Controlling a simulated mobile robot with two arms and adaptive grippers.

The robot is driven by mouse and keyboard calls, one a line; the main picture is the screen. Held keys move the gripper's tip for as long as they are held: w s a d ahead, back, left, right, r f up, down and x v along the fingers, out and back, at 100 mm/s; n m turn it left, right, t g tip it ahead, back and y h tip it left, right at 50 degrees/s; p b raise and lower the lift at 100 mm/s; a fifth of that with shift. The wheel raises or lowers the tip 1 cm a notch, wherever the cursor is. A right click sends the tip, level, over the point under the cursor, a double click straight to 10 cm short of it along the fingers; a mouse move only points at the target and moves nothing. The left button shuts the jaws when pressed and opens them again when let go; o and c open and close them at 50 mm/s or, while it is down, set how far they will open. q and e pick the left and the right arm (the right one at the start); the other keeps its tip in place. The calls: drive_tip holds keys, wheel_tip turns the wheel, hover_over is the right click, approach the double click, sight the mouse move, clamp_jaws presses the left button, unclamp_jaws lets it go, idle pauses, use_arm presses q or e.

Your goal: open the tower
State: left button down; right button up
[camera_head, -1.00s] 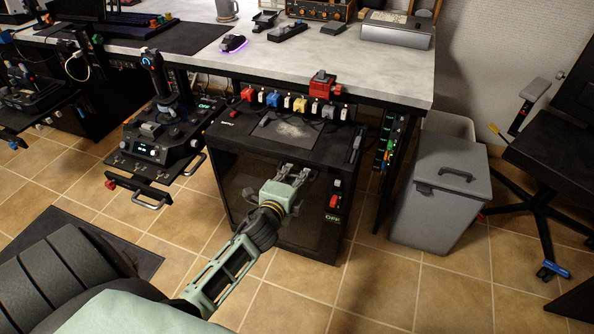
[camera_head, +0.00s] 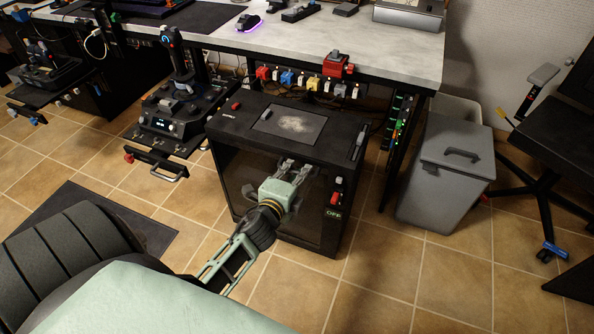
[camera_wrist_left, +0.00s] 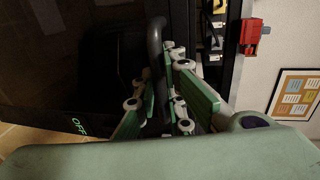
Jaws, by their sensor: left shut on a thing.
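The tower (camera_head: 235,124) is a black case with a dark see-through front, standing on the tiled floor below the desk. Its front appears closed. My left gripper (camera_head: 292,166) is at the upper middle of that front. In the left wrist view, the gripper (camera_wrist_left: 158,100) has its green and white fingers on both sides of a dark bar handle (camera_wrist_left: 154,42) and is shut on it. The fingers hide part of the handle. A lit green label (camera_head: 333,212) and a red switch (camera_head: 337,198) sit at the right of the tower's front. My right gripper is out of view.
The desk (camera_head: 400,62) overhangs behind the tower. A grey bin (camera_head: 445,185) stands to the right. A joystick unit (camera_head: 178,118) on a black stand is to the left. The tiled floor in front of the tower is clear on the right.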

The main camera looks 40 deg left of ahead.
use_arm(q)
drive_tip(key=shift+s+f, duration=0.1)
drive_tip(key=shift+f, duration=0.1)
drive_tip(key=c, duration=2.2)
unclamp_jaws()
drive_tip(key=shift+o, duration=0.6)
drive_tip(key=shift+r, duration=0.1)
drive_tip(key=v, duration=1.2)
